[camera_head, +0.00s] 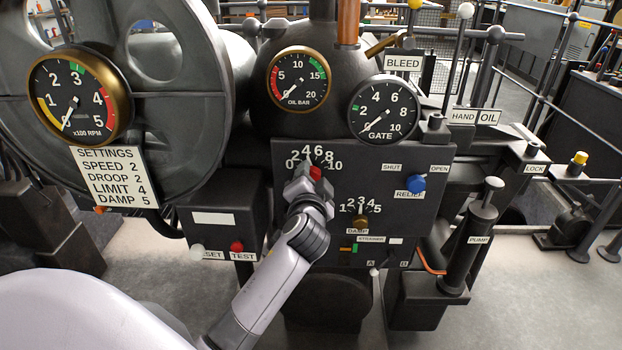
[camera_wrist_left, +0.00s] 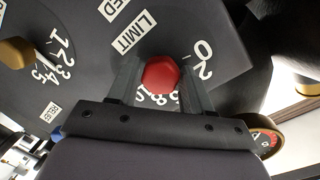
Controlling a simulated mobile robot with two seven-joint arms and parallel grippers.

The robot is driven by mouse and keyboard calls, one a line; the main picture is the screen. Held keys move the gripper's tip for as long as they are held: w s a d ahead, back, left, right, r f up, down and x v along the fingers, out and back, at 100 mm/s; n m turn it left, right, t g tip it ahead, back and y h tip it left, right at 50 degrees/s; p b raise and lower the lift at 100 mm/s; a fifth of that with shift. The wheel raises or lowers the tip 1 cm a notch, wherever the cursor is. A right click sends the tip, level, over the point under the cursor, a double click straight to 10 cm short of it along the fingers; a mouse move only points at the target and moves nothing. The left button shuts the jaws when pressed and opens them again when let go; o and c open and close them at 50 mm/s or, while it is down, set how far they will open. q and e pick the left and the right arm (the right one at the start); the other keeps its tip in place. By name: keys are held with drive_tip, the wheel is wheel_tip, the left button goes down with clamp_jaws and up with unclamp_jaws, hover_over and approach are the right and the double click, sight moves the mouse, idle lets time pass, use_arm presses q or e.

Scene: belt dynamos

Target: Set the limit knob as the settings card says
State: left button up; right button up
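The settings card (camera_head: 113,188) hangs at the left and reads SPEED 2, DROOP 2, LIMIT 4, DAMP 5. The red limit knob (camera_head: 315,172) is on the dark panel under a 0 to 10 scale. In the left wrist view the red knob (camera_wrist_left: 161,74) sits between my fingers, beside the LIMIT label (camera_wrist_left: 134,32). My left gripper (camera_head: 310,179) is at the knob, its fingers against both sides; it also shows in the left wrist view (camera_wrist_left: 160,84). The knob's pointer is hidden, so its setting cannot be read. My right gripper is not in view.
The brass damp knob (camera_head: 360,222) is just below right, and the blue relief knob (camera_head: 416,183) further right. The red test button (camera_head: 237,246) is left of my arm. The oil gauge (camera_head: 299,78) and gate gauge (camera_head: 384,109) are above the panel.

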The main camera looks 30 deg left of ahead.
use_arm(q)
drive_tip(key=shift+o, duration=0.8)
drive_tip(key=f+v, duration=0.1)
drive_tip(key=v, duration=0.6)
drive_tip(key=shift+r, duration=0.5)
drive_tip(key=shift+s+d+f, duration=0.1)
drive_tip(key=shift+d, duration=0.05)
drive_tip(key=s+d+f+g+h+p, duration=0.1)
drive_tip(key=s+d+f+h+p, duration=0.2)
drive_tip(key=s+f, duration=0.2)
drive_tip(key=s+d+f+n+g+h+p, duration=0.1)
drive_tip(key=s+d+f+h+p, duration=0.2)
drive_tip(key=s, duration=0.5)
drive_tip(key=s+d+f+g+h+p, duration=0.1)
drive_tip(key=s+d+f+h+p, duration=0.2)
drive_tip(key=s+f, duration=0.4)
drive_tip(key=shift+d+f+n+g+h+p, duration=0.35)
drive_tip(key=shift+d+f+h, duration=0.2)
drive_tip(key=shift+d+h, duration=0.3)
drive_tip(key=shift+s+a, duration=0.1)
drive_tip(key=shift+a, duration=0.05)
